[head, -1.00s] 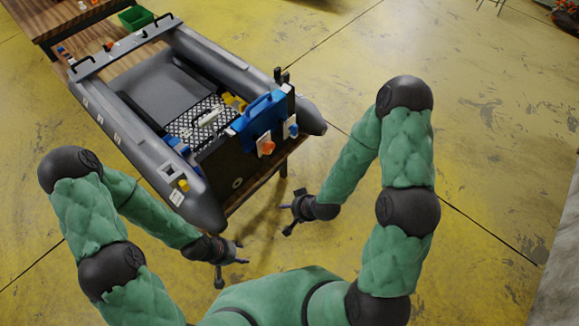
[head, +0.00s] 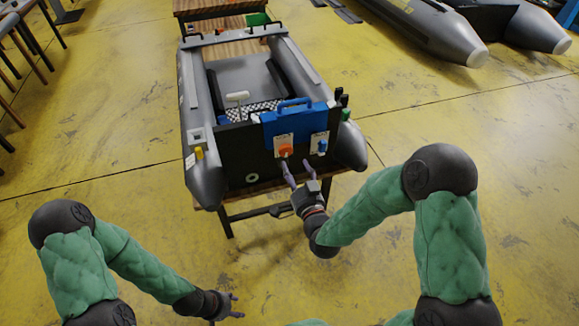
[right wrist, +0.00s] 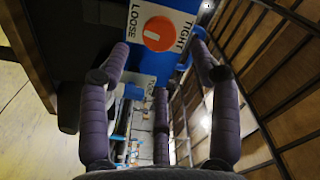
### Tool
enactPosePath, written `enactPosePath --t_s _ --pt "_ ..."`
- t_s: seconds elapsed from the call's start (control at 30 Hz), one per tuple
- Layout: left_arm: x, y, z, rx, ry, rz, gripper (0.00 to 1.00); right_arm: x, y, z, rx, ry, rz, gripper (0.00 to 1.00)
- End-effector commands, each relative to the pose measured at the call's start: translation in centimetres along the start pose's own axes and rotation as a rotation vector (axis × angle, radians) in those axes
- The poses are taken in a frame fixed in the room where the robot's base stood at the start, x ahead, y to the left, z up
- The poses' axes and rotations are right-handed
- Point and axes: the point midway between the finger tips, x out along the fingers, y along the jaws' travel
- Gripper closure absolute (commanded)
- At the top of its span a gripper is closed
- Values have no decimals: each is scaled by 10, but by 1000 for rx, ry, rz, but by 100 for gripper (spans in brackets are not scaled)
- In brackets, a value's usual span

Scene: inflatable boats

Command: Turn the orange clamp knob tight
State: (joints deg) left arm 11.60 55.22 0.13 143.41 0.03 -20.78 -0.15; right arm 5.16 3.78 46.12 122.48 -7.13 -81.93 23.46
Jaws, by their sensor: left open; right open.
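The orange clamp knob (head: 285,150) sits on a white plate on the front of the blue clamp (head: 293,124), on the boat's dark transom. In the right wrist view the knob (right wrist: 160,34) is round with a short white mark, between the words LOOSE at left and TIGHT at right. My right gripper (head: 297,165) is open just below and in front of the knob. In the wrist view its spread fingers (right wrist: 158,62) flank the knob's plate; I see no clear contact. My left gripper (head: 236,305) is open and empty, low in the head view, away from the boat.
A blue knob (head: 321,147) on another white plate is right of the orange one. The grey inflatable boat (head: 188,95) rests on a wooden stand (head: 230,210). A green bin (head: 258,19) is behind. More boats (head: 440,30) lie at back right.

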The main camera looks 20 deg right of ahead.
Motion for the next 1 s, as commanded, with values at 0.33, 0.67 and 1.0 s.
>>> enactPosePath --t_s 0.33,0.67,1.0 --pt "-7 2 0 0 0 0 49 57 0 0 -1 0 1 37" --pt "-19 7 1 0 -1 0 49 80 -1 -1 -214 -4 3 37" --pt "-35 12 2 0 -1 0 49 79 0 -1 -605 -4 2 37"
